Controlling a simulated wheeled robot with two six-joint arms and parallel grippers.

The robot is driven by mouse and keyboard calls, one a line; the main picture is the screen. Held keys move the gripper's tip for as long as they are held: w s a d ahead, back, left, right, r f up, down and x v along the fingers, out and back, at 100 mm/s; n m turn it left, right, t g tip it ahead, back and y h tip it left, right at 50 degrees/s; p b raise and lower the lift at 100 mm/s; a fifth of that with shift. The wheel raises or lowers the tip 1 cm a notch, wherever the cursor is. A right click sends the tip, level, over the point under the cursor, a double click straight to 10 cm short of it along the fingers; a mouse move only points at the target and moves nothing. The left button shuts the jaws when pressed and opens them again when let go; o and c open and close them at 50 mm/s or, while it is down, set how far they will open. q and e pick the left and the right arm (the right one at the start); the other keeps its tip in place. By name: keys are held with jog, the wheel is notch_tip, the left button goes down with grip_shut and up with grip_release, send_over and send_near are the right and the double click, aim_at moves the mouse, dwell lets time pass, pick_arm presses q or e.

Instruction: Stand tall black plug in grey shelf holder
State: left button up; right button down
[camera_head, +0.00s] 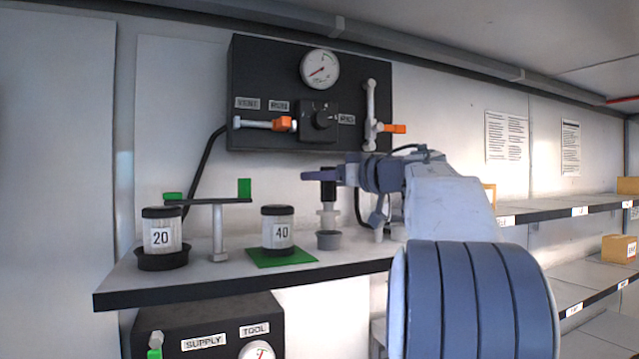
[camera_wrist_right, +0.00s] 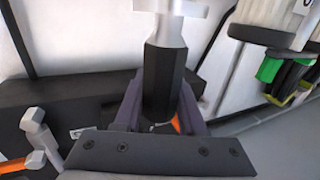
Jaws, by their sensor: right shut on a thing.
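The tall plug has a black grip (camera_head: 328,188) and a pale metal lower part with a flange. My right gripper (camera_head: 322,174) is shut on the black grip near its top and holds the plug upright. The grey holder (camera_head: 328,241), a small round cup on the shelf, is directly below it. The plug's lower end is at or just above the cup's rim; I cannot tell whether it touches. In the right wrist view the black grip (camera_wrist_right: 163,75) sits between both fingers, with the metal flange beyond it. My left gripper is out of view.
A black panel (camera_head: 270,75) with gauge and orange-handled valves is behind.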

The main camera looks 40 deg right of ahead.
jog(key=shift+f, duration=0.35)
jog(key=shift+f, duration=0.1)
jog(key=shift+f, duration=0.4)
jog(key=shift+f, duration=0.1)
jog(key=c, duration=0.5)
grip_release()
